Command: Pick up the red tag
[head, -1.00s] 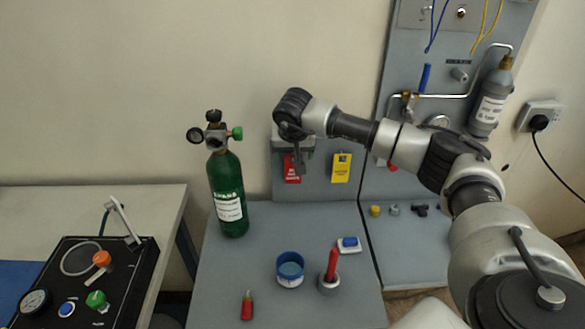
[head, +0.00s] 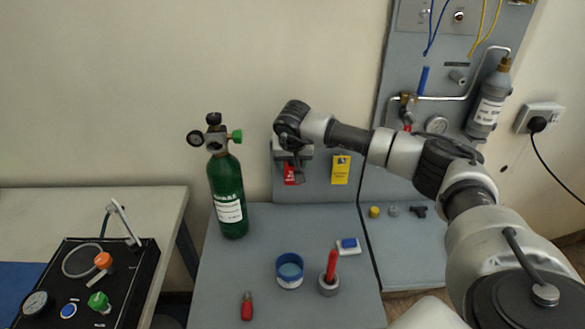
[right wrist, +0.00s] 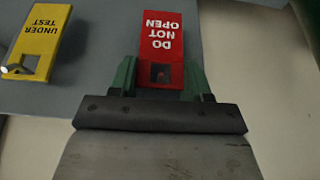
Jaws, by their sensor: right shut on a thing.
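The red tag (right wrist: 163,35) reads "DO NOT OPEN" and shows upside down in the right wrist view. In the head view the red tag (head: 290,174) hangs on the upright grey panel, partly hidden by my right gripper. My right gripper (head: 297,172) is at the tag. In the right wrist view the green fingers of my right gripper (right wrist: 161,80) stand at both sides of the tag's holed end and are shut on it. Whether the tag still touches its hook is hidden. My left gripper is not in view.
A yellow "UNDER TEST" tag (right wrist: 40,40) hangs beside the red one; it also shows in the head view (head: 340,170). A green cylinder (head: 227,190) stands to the left. A blue-rimmed pot (head: 289,272) and a red-handled tool (head: 330,268) stand on the grey bench (head: 240,262).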

